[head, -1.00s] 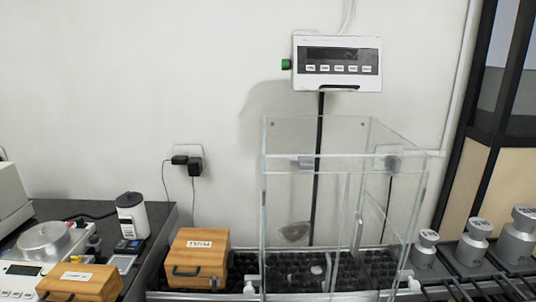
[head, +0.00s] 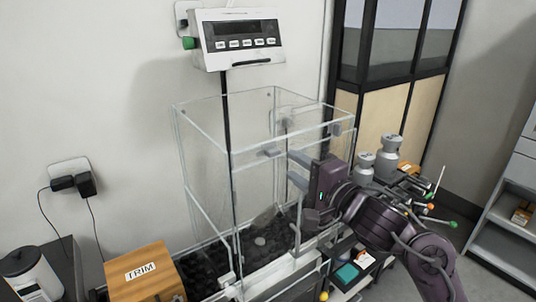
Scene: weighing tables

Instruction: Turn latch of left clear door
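The clear-walled case (head: 205,160) stands over a bed of dark lumps. Its clear front panels run from the near vertical edge to the right; I cannot clearly tell where the left door ends. A small grey block (head: 270,152) sits high on the left part of the front, and a similar one (head: 335,129) sits farther right. Which part is the latch is not clear. My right gripper (head: 297,171) is open, its two grey fingers pointing left at the case front, below and right of the left grey block. Nothing shows between the fingers. My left gripper is out of view.
A display unit (head: 239,38) on a black pole stands behind the case. A wooden box (head: 144,274) is at the lower left. Metal weights (head: 388,150) stand behind my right arm. A shelf unit (head: 510,210) is at the far right.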

